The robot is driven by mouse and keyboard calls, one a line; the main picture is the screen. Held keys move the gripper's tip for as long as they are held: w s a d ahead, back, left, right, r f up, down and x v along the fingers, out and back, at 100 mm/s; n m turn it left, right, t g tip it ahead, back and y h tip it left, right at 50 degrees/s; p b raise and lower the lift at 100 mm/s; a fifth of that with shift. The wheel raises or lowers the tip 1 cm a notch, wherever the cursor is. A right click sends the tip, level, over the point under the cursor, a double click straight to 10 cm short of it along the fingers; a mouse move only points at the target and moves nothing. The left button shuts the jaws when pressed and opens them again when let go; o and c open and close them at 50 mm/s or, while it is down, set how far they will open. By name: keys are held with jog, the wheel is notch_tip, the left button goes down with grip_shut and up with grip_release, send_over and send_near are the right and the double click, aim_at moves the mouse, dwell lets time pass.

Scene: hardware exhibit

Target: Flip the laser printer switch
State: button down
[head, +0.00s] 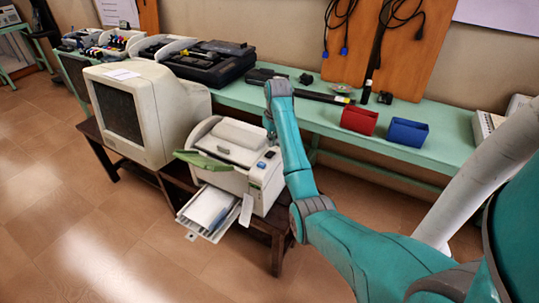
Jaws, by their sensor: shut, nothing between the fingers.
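The laser printer (222,150) is a white machine on a low dark wooden table, with a green flap and an open paper tray at its front. A small blue part (262,165), possibly its switch, shows on the right side of its top; I cannot tell its position. My teal arm reaches up from the lower right, bends at a grey wrist above the printer's rear right corner, and points down. My gripper (271,136) is small and partly hidden by the arm there. It looks shut and empty, close to the printer; contact cannot be judged.
A beige CRT monitor (140,110) stands left of the printer. A green bench (310,112) runs behind, bearing a black device (210,62), a red bin (359,120) and a blue bin (407,132). Floor in front is clear.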

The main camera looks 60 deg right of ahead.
aim_at(272, 152)
jog(key=shift+r, duration=2)
